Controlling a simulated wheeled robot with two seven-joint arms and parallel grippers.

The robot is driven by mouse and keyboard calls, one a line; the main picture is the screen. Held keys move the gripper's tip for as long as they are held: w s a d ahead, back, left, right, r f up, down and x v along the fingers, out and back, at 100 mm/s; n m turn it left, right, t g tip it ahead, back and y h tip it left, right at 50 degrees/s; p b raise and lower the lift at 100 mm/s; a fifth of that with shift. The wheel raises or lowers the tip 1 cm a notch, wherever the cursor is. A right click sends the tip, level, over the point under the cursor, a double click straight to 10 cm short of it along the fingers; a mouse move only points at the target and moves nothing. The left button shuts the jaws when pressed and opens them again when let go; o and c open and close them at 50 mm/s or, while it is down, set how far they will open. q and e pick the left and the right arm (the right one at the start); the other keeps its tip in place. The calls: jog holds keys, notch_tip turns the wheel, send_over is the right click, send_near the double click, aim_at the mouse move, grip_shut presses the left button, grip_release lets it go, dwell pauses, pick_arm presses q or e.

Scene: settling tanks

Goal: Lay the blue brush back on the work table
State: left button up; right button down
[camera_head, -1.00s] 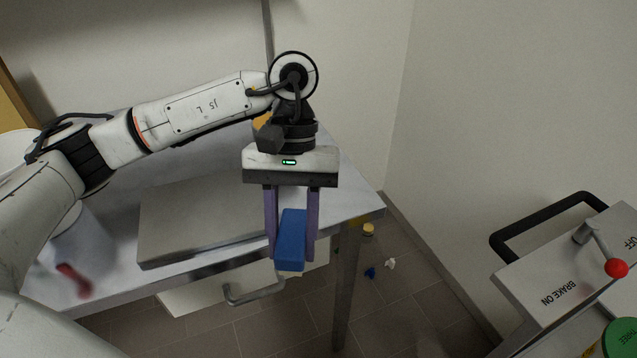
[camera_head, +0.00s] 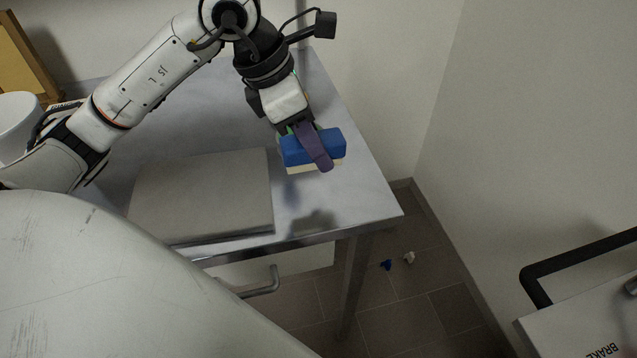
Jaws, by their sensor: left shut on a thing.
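The blue brush (camera_head: 298,150) has a blue block-shaped body with a pale cream strip along its underside. My left gripper (camera_head: 322,160) is shut on it, one purple finger lying across its near face; the other finger is mostly hidden behind it. The brush is held above the right part of the grey metal work table (camera_head: 345,198), apart from the surface, with a dark shadow on the tabletop below it. My right gripper is not in view.
A flat grey slab (camera_head: 205,195) lies on the table left of the brush. The tabletop right of the slab is clear. A white round container (camera_head: 18,125) stands at the far left. A trolley with a black handle (camera_head: 575,262) is at right. Small blue and white bits lie on the floor.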

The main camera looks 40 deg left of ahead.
aim_at(289, 143)
pick_arm(q)
notch_tip(289, 143, down, 8)
jog(key=shift+s+f, duration=0.1)
jog(key=shift+f, duration=0.1)
dwell(0.3)
jog(key=o, duration=1)
jog(key=v, duration=1.2)
